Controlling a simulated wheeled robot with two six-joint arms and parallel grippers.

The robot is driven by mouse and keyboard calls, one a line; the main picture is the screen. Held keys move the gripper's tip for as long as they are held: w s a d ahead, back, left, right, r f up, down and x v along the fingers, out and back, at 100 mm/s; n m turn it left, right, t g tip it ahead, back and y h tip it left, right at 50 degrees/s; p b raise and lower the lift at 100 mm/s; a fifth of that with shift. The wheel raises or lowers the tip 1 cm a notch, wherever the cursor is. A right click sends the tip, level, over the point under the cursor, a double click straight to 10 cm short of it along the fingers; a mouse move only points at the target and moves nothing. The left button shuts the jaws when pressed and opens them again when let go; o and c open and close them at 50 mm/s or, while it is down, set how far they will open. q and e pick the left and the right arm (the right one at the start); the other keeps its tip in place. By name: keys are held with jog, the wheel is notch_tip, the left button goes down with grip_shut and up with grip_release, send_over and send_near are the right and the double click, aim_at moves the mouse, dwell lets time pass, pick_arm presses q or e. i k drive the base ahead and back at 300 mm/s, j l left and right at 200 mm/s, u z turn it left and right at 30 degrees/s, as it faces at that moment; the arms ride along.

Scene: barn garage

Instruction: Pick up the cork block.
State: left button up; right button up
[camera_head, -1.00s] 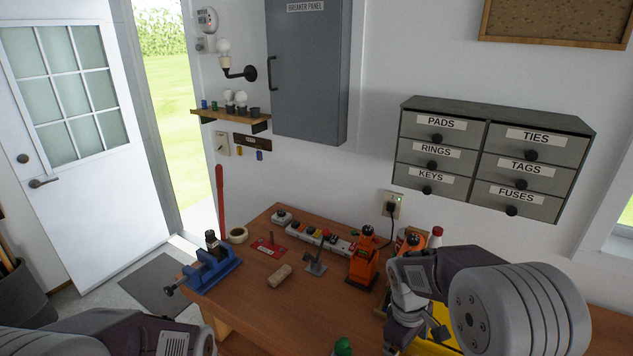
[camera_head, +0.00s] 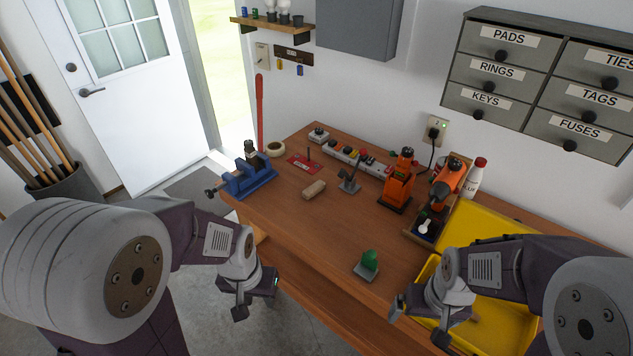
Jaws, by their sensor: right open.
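The cork block (camera_head: 314,189) is a small light-brown piece lying on the wooden workbench (camera_head: 300,225), between the blue vise and a small grey stand. Nothing touches it from above. My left gripper (camera_head: 257,300) hangs in front of the bench's near edge, below and left of the block in the picture, well apart from it. Whether its jaws are open is unclear. My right gripper (camera_head: 419,324) is open and empty near the front of the bench, at the yellow bin's left side, far from the block.
A blue vise (camera_head: 249,178) stands left of the block, and a grey stand (camera_head: 349,180) right of it. A power strip (camera_head: 352,157) and red card (camera_head: 303,162) lie behind. An orange tool (camera_head: 398,185), green-topped object (camera_head: 367,264) and yellow bin (camera_head: 480,230) stand rightward. Bench before the block is clear.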

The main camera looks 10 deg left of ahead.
aim_at(319, 185)
jog(key=i+j+z, duration=0.45)
jog(key=j+z, duration=0.2)
jog(key=j, duration=0.15)
jog(key=i+j+z, duration=0.1)
jog(key=j+z, duration=0.2)
jog(key=j, duration=0.2)
jog(key=i+j+z, duration=0.1)
jog(key=j+z, duration=0.2)
jog(key=j, duration=0.2)
jog(key=j+z, duration=0.35)
jog(key=j, duration=0.15)
